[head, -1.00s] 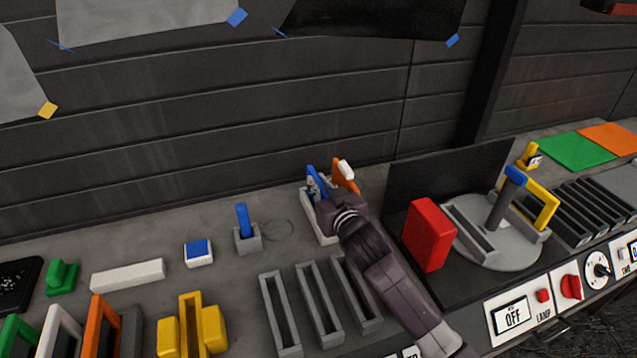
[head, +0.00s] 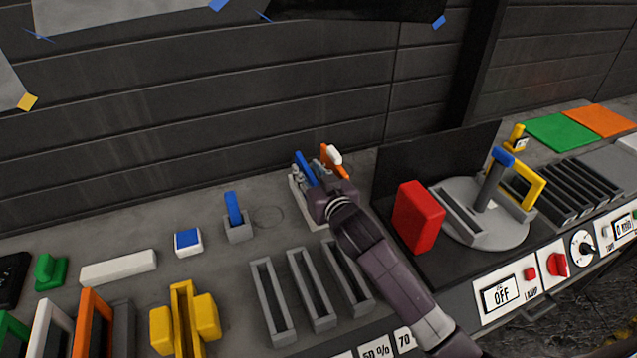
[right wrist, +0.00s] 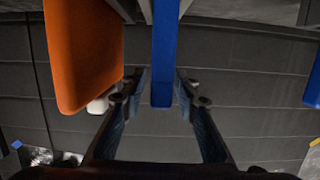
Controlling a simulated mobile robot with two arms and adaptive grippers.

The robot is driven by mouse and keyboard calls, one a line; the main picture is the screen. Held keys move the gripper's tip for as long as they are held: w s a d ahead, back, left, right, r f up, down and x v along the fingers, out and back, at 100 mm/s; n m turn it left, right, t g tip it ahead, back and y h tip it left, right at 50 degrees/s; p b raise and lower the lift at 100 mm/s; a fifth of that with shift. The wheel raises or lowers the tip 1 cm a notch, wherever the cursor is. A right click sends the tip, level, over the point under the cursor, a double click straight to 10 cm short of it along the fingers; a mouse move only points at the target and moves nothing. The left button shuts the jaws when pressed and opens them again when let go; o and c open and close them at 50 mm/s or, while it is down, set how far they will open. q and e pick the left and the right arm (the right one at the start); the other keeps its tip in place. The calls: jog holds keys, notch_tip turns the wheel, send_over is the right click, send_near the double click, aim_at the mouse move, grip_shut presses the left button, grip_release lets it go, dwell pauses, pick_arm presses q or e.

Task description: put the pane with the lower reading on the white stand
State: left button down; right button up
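My right gripper (head: 312,187) is at a pale, whitish holder (head: 297,206) near the wall. In the head view this blue piece (head: 304,168) stands in the pale holder, partly hidden by my gripper. An orange piece (head: 329,160) with a white block (head: 334,154) is just right of it. The orange piece shows large at the left in the right wrist view (right wrist: 82,50). I cannot read any tint value on a pane. My left gripper is out of view.
Empty grey slotted holders (head: 272,300) stand in front. A red block (head: 418,217) and a round grey platform (head: 470,233) with a blue-topped post are to the right. A lamp panel (head: 502,295) reads OFF. Coloured frames (head: 92,322) and a yellow holder (head: 160,330) are front left.

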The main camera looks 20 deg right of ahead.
jog(key=b+v, duration=0.1)
jog(key=v, duration=1)
